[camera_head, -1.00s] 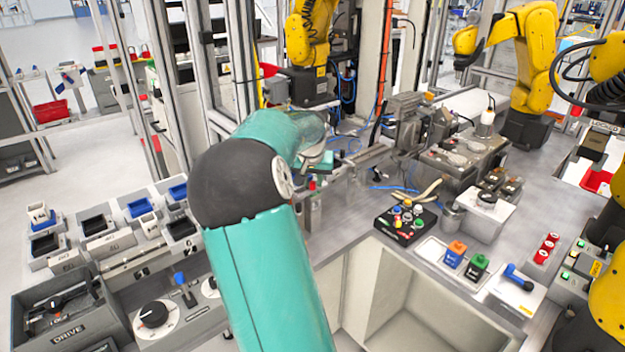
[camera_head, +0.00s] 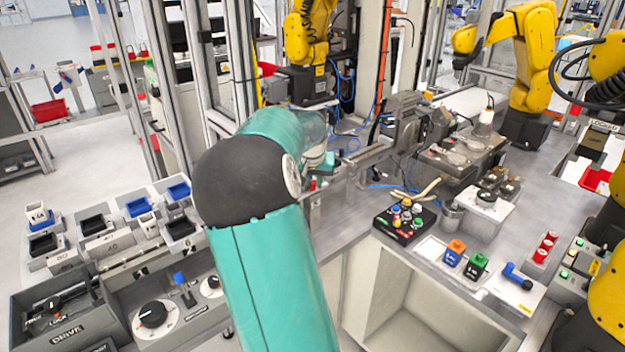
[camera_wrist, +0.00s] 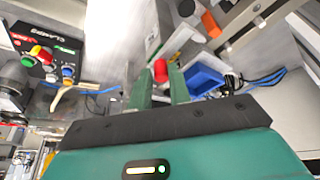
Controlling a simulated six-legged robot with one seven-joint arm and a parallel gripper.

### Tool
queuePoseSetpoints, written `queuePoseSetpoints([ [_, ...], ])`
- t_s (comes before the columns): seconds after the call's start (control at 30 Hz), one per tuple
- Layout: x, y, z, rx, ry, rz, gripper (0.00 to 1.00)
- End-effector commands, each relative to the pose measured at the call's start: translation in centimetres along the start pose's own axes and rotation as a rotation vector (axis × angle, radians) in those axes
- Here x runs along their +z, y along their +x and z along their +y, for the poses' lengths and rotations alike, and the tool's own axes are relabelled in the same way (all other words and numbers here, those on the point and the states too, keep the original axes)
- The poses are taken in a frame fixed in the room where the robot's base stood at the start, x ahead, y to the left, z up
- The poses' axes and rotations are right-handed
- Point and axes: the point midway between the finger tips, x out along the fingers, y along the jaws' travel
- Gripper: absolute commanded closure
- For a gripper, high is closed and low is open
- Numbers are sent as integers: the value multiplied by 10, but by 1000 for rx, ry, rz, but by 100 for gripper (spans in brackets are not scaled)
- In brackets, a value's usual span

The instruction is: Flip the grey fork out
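I cannot pick out the grey fork for certain in either view. In the wrist view my gripper (camera_wrist: 160,84) has its two green fingers apart with nothing held between them. A red-topped piece (camera_wrist: 160,70) shows just past the fingertips, in line with the gap; I cannot tell its distance.
A black button box (camera_head: 404,220) stands on the bench; it also shows in the wrist view (camera_wrist: 42,58). Grey machinery (camera_head: 405,125) stands behind it. A control panel with a dial (camera_head: 154,314) is at the lower left. Yellow robot arms (camera_head: 538,60) stand at the right.

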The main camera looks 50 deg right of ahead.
Motion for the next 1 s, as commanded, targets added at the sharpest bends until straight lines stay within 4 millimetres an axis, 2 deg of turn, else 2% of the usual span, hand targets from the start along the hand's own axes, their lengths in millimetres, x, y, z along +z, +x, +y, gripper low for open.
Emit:
queuePoseSetpoints([
  [0.47, -1, -6, 1, 0, 1, 3, 75],
  [0.67, -1, -39, 0, -3, 1, 6, 75],
  [1.0, -1, -112, 0, -1, 1, 4, 75],
])
